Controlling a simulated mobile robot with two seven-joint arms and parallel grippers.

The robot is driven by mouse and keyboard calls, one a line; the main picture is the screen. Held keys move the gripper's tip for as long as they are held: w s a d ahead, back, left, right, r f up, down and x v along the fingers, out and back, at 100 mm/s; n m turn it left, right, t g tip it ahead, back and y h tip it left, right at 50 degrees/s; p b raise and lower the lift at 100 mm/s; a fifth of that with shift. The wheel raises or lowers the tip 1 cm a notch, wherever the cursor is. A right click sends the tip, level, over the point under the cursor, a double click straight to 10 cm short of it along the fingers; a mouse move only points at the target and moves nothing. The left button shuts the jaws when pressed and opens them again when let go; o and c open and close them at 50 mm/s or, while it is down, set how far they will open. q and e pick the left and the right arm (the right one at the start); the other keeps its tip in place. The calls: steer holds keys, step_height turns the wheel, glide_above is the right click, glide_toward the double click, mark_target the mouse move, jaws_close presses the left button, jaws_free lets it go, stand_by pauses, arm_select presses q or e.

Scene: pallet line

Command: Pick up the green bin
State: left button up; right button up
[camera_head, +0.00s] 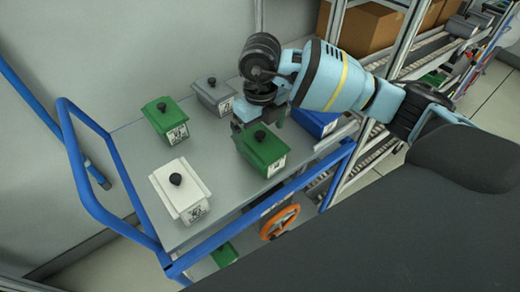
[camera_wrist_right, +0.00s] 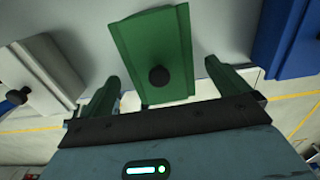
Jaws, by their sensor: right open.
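A green bin (camera_head: 264,152) with a black knob on its lid and a printed label stands near the front edge of the cart top. In the right wrist view the green bin (camera_wrist_right: 150,40) lies ahead of the fingers, its knob showing between them. My right gripper (camera_head: 258,119) is open just behind and above this bin, partly hidden by my wrist. In the right wrist view its two green fingers (camera_wrist_right: 163,88) are wide apart, with nothing held. Another green bin (camera_head: 166,121) stands at the back left of the cart. My left gripper is not in view.
The grey cart top (camera_head: 222,186) has a blue frame. It also holds a white bin (camera_head: 180,190) at front left, a grey bin (camera_head: 212,96) behind, and a blue bin (camera_head: 316,122) close to the right of my gripper. Shelving with cardboard boxes (camera_head: 370,28) stands behind.

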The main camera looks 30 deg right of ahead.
mark_target(260, 142)
step_height(260, 142, down, 5)
stand_by(0.3)
steer(key=shift+c, duration=1.3)
steer(key=c, duration=0.6)
steer(key=shift+r, duration=5.1)
steer(key=shift+c, duration=0.3)
steer(key=shift+s, duration=0.1)
